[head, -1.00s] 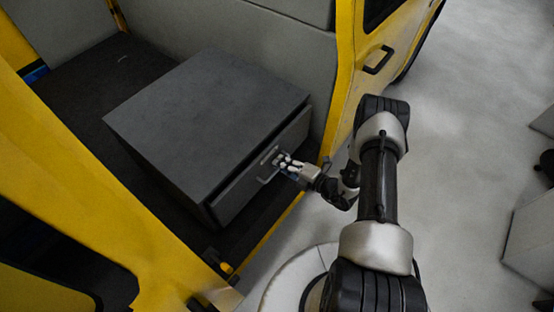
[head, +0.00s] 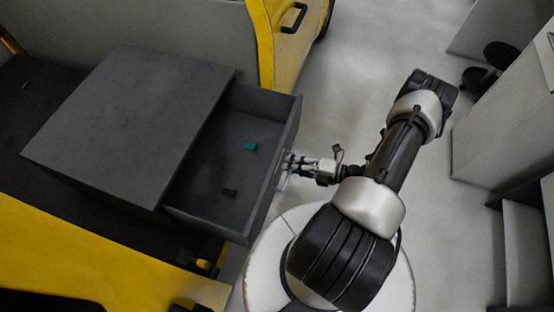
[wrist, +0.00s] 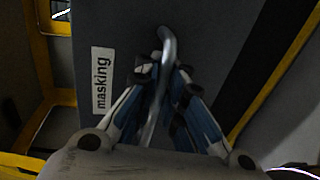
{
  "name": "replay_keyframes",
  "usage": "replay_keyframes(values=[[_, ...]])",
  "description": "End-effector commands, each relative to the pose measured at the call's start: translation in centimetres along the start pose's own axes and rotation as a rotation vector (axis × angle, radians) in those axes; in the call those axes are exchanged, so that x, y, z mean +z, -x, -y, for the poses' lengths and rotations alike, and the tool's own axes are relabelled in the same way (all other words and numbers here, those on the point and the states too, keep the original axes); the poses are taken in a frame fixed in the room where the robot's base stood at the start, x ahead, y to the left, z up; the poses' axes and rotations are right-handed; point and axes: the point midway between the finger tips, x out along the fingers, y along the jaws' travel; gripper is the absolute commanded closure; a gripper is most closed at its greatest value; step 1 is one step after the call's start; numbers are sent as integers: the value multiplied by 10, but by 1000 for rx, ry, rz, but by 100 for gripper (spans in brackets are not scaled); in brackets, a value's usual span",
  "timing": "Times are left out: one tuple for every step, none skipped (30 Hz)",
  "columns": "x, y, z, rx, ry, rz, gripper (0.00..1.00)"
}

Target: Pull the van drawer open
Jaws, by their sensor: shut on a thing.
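The grey van drawer (head: 215,190) stands well open out of its dark cabinet (head: 125,115) in the head view. Inside it lie a small teal item (head: 250,146) and a small dark item (head: 230,193). My gripper (head: 290,164) is at the drawer's front face, shut on the metal handle (wrist: 168,45). In the wrist view the fingers (wrist: 160,85) close from both sides around the handle bar, which runs between them. The drawer front (wrist: 125,40) carries a white label reading "masking" (wrist: 102,80).
The yellow van body (head: 270,45) with a door handle (head: 293,17) is behind the drawer. A yellow sill runs along the lower left. Pale cabinets (head: 505,130) and dark round objects stand at the right. Grey floor (head: 340,80) is clear between.

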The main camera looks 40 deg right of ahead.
Motion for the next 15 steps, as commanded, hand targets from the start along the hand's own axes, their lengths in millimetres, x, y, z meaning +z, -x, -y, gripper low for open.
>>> replay_keyframes(values=[[1, 5, 0, 4, 2, 2, 100], [1, 8, 0, 4, 2, 2, 100], [1, 10, 0, 4, 2, 2, 100], [1, 12, 1, 4, 2, 1, 100], [1, 13, 1, 5, 2, 1, 100], [1, 14, 1, 5, 2, 0, 100], [1, 15, 1, 5, 2, 0, 100], [1, 15, 1, 5, 2, 0, 100], [1, 16, 1, 5, 2, 0, 100], [1, 16, 1, 5, 2, 0, 100], [1, 16, 1, 5, 2, 0, 100], [1, 16, 1, 5, 2, 0, 100], [1, 16, 1, 5, 2, 0, 100], [1, 16, 1, 5, 2, 0, 100], [1, 16, 1, 6, 2, 0, 100]])
